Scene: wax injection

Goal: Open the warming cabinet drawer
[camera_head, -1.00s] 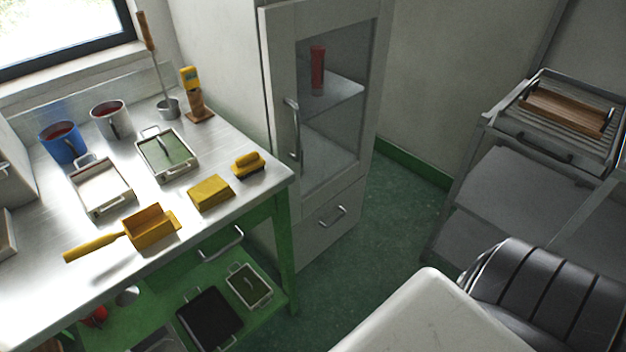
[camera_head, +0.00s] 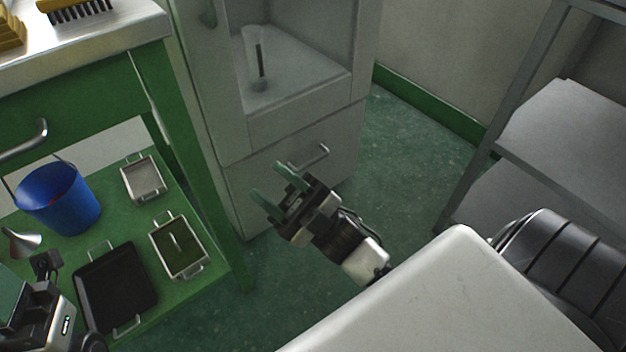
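The warming cabinet (camera_head: 205,85) is pale grey and stands at the top centre, with a glazed door above a drawer (camera_head: 240,200). The drawer looks shut, its front flush with the cabinet. Its metal bar handle (camera_head: 308,159) runs across the front. My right gripper (camera_head: 279,188) is in front of the drawer, just left of and below the handle in the picture. Its two green fingers are spread with nothing between them, and it seems apart from the handle. My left gripper (camera_head: 38,300) is at the lower left edge, partly cut off; its fingers cannot be made out clearly.
A green workbench (camera_head: 85,110) stands left of the cabinet. Its lower shelf holds a blue bucket (camera_head: 60,198), a black tray (camera_head: 115,288), small metal trays and a funnel (camera_head: 20,241). A grey rack (camera_head: 565,125) stands right. Green floor (camera_head: 400,160) lies open between.

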